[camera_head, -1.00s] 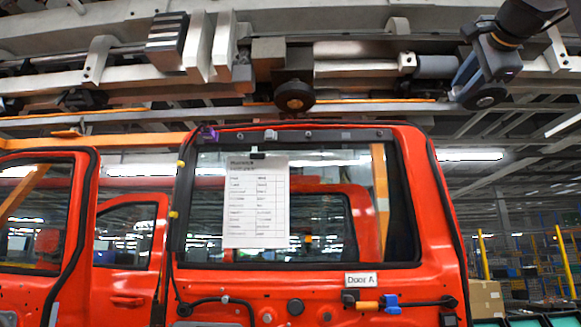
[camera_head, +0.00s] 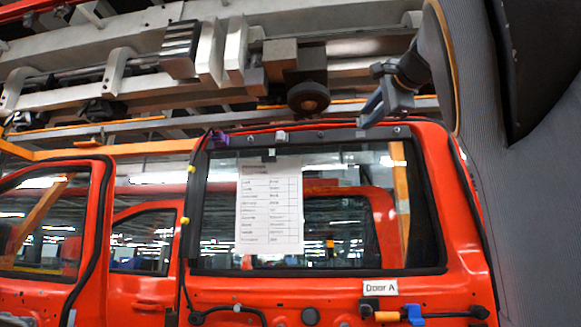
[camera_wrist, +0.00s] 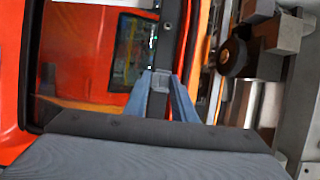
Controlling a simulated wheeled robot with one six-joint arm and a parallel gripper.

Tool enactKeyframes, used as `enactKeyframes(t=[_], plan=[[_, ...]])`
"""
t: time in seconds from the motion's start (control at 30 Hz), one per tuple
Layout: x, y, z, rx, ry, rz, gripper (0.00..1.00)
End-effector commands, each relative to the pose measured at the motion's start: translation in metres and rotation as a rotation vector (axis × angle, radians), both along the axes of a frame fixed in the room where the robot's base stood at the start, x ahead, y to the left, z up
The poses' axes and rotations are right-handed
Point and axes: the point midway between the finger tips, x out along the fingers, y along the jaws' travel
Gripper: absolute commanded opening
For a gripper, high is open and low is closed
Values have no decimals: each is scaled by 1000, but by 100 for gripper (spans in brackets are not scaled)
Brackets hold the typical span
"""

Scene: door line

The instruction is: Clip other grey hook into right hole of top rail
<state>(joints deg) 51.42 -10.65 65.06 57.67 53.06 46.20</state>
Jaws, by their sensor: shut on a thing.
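My gripper (camera_head: 366,122) is just in front of the right part of the dark top rail (camera_head: 340,135) of the red door. In the wrist view, my two blue-grey fingers (camera_wrist: 161,82) are shut on a small grey hook (camera_wrist: 160,79), with the dark rail (camera_wrist: 168,40) behind it. Whether the hook touches the rail cannot be told. In the head view the held hook is too small to make out. A light grey hook (camera_head: 281,137) sits on the rail left of middle. A purple hook (camera_head: 219,138) is at the rail's left end. A round rail fitting (camera_head: 396,131) shows right of my fingers.
A paper sheet (camera_head: 269,205) hangs over the door window. A "Door A" label (camera_head: 380,287) is below it. An overhead conveyor with a dark roller (camera_head: 308,97) runs close above the door. My arm fills the right side of the head view.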

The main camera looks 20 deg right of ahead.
Motion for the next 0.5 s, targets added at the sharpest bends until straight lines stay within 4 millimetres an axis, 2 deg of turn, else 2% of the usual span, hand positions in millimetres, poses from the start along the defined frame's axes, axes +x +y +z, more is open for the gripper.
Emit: enactKeyframes(t=[0.2, 0.5], plan=[[20, -10, 0, 2, 1, 5, 0], [36, -22, 1, 0, -1, 0, 0]])
